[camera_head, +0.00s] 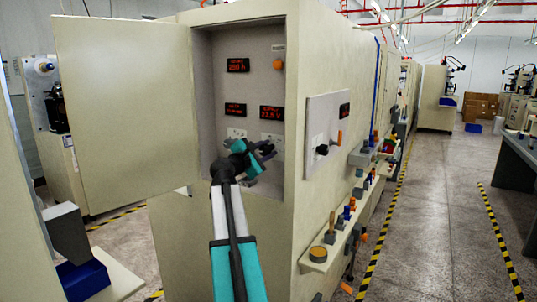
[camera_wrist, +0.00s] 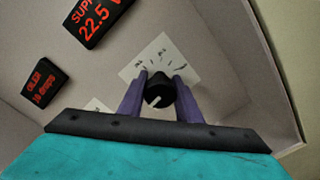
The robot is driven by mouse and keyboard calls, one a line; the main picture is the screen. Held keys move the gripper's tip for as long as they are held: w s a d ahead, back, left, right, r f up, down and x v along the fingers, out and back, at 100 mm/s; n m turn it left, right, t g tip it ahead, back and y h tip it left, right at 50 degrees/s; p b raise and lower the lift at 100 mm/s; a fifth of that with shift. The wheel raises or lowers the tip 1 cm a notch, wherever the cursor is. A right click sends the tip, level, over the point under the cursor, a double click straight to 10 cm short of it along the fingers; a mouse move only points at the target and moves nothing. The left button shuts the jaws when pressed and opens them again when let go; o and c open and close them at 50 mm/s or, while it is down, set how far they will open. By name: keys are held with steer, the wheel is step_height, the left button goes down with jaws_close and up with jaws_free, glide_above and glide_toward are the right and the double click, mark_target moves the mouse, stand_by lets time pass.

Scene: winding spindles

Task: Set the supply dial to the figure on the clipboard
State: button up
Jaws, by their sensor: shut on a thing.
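The supply dial (camera_wrist: 158,90) is a dark round knob with a pale pointer mark, in front of a white scale plate (camera_wrist: 155,58) in the wrist view. My gripper (camera_wrist: 159,86) has its two purple fingers on either side of the knob, shut on it. I cannot make out a clipboard in either view.
The cabinet door (camera_head: 125,110) stands open on the left. A second display (camera_wrist: 43,84) is left of the dial. An orange button (camera_head: 278,64) sits higher on the panel. Shelves with small parts (camera_head: 335,240) stick out from the cabinet's right side. The aisle (camera_head: 430,220) is clear.

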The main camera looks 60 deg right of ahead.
steer(key=m+b, duration=0.1)
steer(key=b, duration=0.1)
steer(key=f+m+b, duration=0.1)
steer(key=m+b, duration=0.1)
steer(key=shift+a+m, duration=0.1)
steer(key=shift+m, duration=0.2)
steer(key=m+b, duration=0.3)
steer(key=b, duration=0.1)
steer(key=m+b, duration=0.4)
steer(key=shift+b, duration=0.4)
steer(key=m+b, duration=0.3)
steer(key=shift+m+b, duration=0.3)
steer(key=shift+b, duration=0.05)
steer(key=m+b, duration=1)
steer(key=shift+r+m, duration=0.1)
steer(key=shift+m, duration=0.3)
steer(key=shift+r+m+b, duration=0.1)
steer(key=shift+m+b, duration=1.05)
steer(key=shift+m, duration=0.45)
